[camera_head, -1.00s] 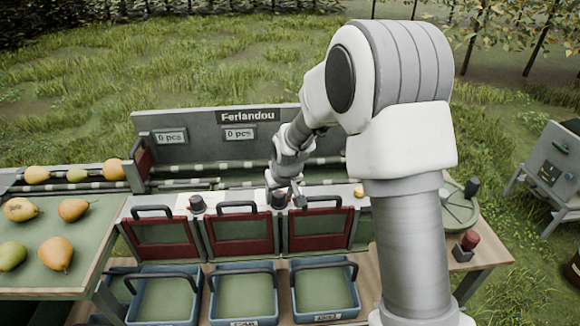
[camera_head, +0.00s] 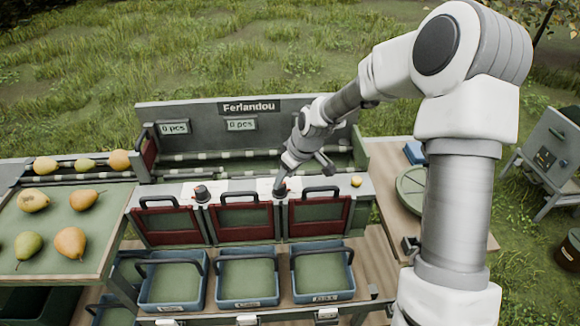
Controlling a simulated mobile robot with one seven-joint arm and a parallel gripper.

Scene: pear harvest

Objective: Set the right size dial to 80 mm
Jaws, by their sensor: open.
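Two dark round size dials stand on the white front ledge of the sorting machine. The left dial (camera_head: 201,194) is in plain view between the left and middle red-framed gates. The right dial (camera_head: 280,188) is between the middle and right gates. The dial's scale and pointer are too small to read.
The machine's back panel (camera_head: 215,128) carries the Ferlandou sign and two "0 pcs" displays. Blue crates (camera_head: 246,303) stand below the gates. Several pears lie on the left table (camera_head: 105,230). A yellow button (camera_head: 356,181) is right of the right gate.

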